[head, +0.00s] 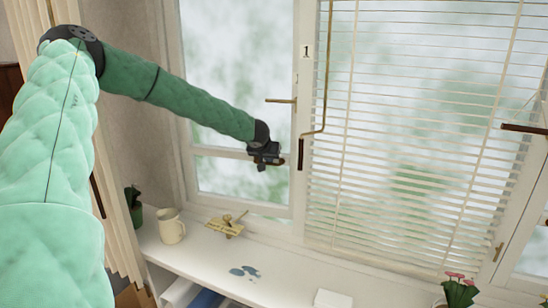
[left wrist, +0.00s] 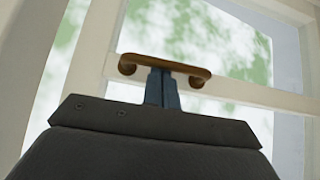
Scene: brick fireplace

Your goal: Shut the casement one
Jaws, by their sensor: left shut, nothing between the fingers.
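Casement one (head: 236,152) is the white-framed window at the left, beside a post with the label "1" (head: 306,52). A thin strip of outside shows under its lower edge, so it seems slightly ajar. A brass lever (head: 282,100) juts out near its right side. My left gripper (head: 268,164) is at the crossbar near the right edge of the sash. In the left wrist view, a brown pull handle (left wrist: 190,69) is on the crossbar. My shut, empty fingers (left wrist: 162,84) overlap its middle; I cannot tell if they touch it. My right gripper is out of view.
A venetian blind (head: 410,130) with a hanging crank rod (head: 325,75) covers the middle window. On the white sill (head: 285,265) are a cream jug (head: 171,227), a small brass object (head: 226,226), a blue spill (head: 244,271) and pink flowers (head: 460,290). A plant (head: 134,210) stands left.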

